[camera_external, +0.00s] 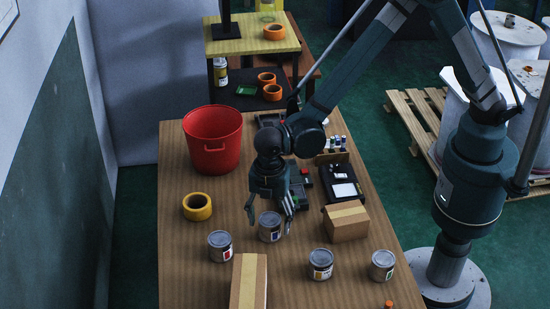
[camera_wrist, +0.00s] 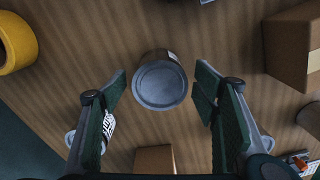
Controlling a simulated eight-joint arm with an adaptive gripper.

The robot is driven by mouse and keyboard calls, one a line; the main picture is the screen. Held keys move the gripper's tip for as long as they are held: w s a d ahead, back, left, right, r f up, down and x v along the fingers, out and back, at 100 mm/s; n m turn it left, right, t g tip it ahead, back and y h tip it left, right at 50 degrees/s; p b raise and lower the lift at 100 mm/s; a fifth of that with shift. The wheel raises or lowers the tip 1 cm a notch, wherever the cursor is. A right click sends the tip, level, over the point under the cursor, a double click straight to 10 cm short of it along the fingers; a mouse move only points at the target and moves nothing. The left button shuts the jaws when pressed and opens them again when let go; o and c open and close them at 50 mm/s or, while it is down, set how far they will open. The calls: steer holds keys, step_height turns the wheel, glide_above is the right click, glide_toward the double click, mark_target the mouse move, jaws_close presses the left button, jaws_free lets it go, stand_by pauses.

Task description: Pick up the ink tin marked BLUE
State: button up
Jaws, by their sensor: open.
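The tin with a blue label patch (camera_external: 270,229) stands upright on the wooden table. My gripper (camera_external: 271,208) points down just over it, open, with a finger on either side. In the wrist view the tin's round grey lid (camera_wrist: 160,84) lies between the two open fingers, with a gap on each side. The wrist view shows only a sliver of its label, and I cannot read the lettering. Other similar tins stand apart: one with a red patch (camera_external: 220,246), one with an orange patch (camera_external: 320,264) and one with a green patch (camera_external: 382,266).
A cardboard box (camera_external: 346,222) stands to the right and another (camera_external: 248,283) at the front. A yellow tape roll (camera_external: 197,207) and a red bucket (camera_external: 212,140) are to the left. A black device (camera_external: 342,184) lies behind the right box.

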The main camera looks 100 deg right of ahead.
mark_target(270, 219)
steer(key=shift+f, duration=1.2)
steer(key=c, duration=1.1)
steer(key=shift+c, duration=0.2)
steer(key=shift+r+p, duration=0.65)
steer(key=shift+r, duration=4.4)
